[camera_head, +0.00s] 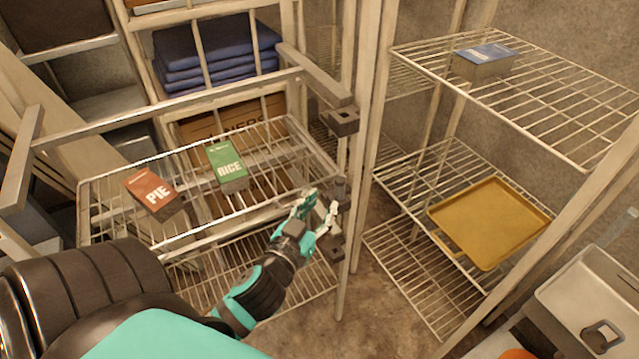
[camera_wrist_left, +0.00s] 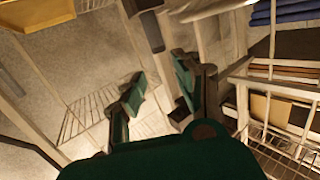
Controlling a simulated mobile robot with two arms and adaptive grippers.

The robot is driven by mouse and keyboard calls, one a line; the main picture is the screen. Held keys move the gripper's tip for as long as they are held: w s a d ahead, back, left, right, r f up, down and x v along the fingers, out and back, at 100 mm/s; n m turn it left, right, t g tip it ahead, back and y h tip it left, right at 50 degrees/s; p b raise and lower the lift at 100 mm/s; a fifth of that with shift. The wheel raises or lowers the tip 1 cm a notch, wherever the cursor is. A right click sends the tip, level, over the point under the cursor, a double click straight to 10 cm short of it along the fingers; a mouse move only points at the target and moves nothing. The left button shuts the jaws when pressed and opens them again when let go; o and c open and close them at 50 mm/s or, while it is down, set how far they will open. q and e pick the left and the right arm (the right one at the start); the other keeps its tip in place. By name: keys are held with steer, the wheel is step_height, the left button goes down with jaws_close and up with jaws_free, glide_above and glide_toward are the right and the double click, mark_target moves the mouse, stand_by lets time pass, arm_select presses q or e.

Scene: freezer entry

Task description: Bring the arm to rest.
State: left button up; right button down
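My left arm comes in from the lower left in the head view. Its gripper (camera_head: 318,210) is open, with its fingertips beside the post at the right end of the wire basket shelf (camera_head: 205,237). In the left wrist view the two teal-padded fingers (camera_wrist_left: 158,92) stand apart, and I see nothing held between them. Dark brackets (camera_head: 342,121) on the post are close to the fingers; I cannot tell whether they touch. My right gripper is not in view.
A red PIE box (camera_head: 152,192) and a green RICE box (camera_head: 227,166) lie on the basket shelf. On the right rack are a blue-topped box (camera_head: 486,58) and a yellow tray (camera_head: 488,222). A pale grey box (camera_head: 592,298) stands lower right. Folded blue cloths (camera_head: 215,50) lie behind.

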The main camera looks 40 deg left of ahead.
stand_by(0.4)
arm_select(q)
steer(key=s+d+f+m+g+h, duration=0.1)
steer(key=s+f+g, duration=0.15)
steer(key=f, duration=0.95)
steer(key=s+d+f+m+g+h, duration=0.1)
steer(key=s+f+g, duration=0.15)
steer(key=f, duration=0.95)
steer(key=s+d+f+g, duration=0.2)
steer(key=f+g, duration=0.1)
steer(key=f, duration=0.9)
steer(key=s+d+f+m+g, duration=0.1)
steer(key=s+f+g, duration=0.2)
steer(key=s+f, duration=0.7)
steer(key=s+d+f+m+g+h, duration=0.1)
steer(key=s+f+g, duration=0.3)
steer(key=s+f, duration=0.6)
steer(key=s, duration=0.7)
steer(key=shift+d+f, duration=0.25)
steer(key=shift+d, duration=0.1)
